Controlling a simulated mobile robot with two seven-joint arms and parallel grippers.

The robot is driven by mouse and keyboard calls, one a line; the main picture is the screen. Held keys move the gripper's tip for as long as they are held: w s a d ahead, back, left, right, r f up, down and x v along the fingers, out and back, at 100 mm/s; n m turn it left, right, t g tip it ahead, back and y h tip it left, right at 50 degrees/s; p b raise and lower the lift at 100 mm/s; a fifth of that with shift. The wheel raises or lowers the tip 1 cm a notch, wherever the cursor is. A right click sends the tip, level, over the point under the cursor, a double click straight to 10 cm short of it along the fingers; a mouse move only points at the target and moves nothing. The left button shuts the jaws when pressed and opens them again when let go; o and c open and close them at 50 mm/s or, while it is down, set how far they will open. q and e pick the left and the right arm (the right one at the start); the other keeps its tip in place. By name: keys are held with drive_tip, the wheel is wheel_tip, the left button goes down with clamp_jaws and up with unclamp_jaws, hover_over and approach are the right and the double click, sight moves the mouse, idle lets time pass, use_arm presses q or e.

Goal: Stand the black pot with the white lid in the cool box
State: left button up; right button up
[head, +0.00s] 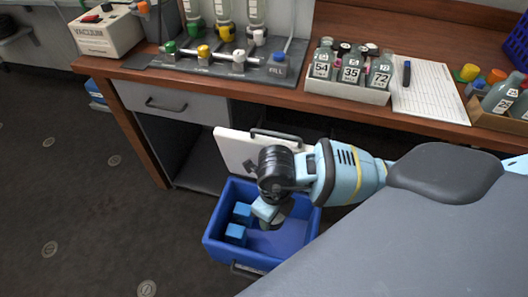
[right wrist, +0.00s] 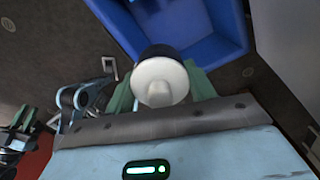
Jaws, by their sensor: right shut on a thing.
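The black pot with the white lid (right wrist: 160,78) is between the fingers of my right gripper (right wrist: 160,92) in the right wrist view. Its white lid faces the camera and only a dark band of the body shows beyond it. In the head view my right gripper (head: 270,216) hangs over the open cool box (head: 215,238), and the arm largely hides the pot. The blue cool box also shows in the right wrist view (right wrist: 190,48), beyond the pot. I cannot tell whether the pot touches the box floor.
Two light-blue blocks (head: 236,232) stand at the left inside the box. Its white-lined lid (head: 238,150) stands open at the back. A wooden bench (head: 270,90) behind holds a crate of numbered bottles (head: 345,90) and a paper sheet (head: 428,92). Floor left of the box is clear.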

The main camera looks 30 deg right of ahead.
wheel_tip(320, 180, down, 12)
drive_tip(key=s+d+m+b, duration=0.1)
drive_tip(key=m+b, duration=0.4)
drive_tip(key=m, duration=1.1)
drive_tip(key=shift+s+d+f, duration=0.25)
drive_tip(key=shift+s+d, duration=0.1)
drive_tip(key=shift+d, duration=0.3)
drive_tip(key=shift+f, duration=0.1)
drive_tip(key=b, duration=0.4)
hover_over(281, 242)
drive_tip(key=s+a, duration=0.3)
drive_tip(key=f, duration=1.3)
drive_tip(key=shift+w, duration=0.2)
drive_tip(key=shift+f, duration=0.3)
drive_tip(key=shift+w+d, duration=0.1)
drive_tip(key=shift+w+d+f+b, duration=0.25)
drive_tip(key=shift+w+d, duration=0.35)
drive_tip(key=shift+d, duration=0.15)
drive_tip(key=shift+w+d+f+b, duration=0.25)
drive_tip(key=shift+w+d, duration=0.35)
drive_tip(key=shift+d, duration=0.15)
drive_tip(key=shift+f, duration=0.1)
drive_tip(key=shift+f, duration=0.2)
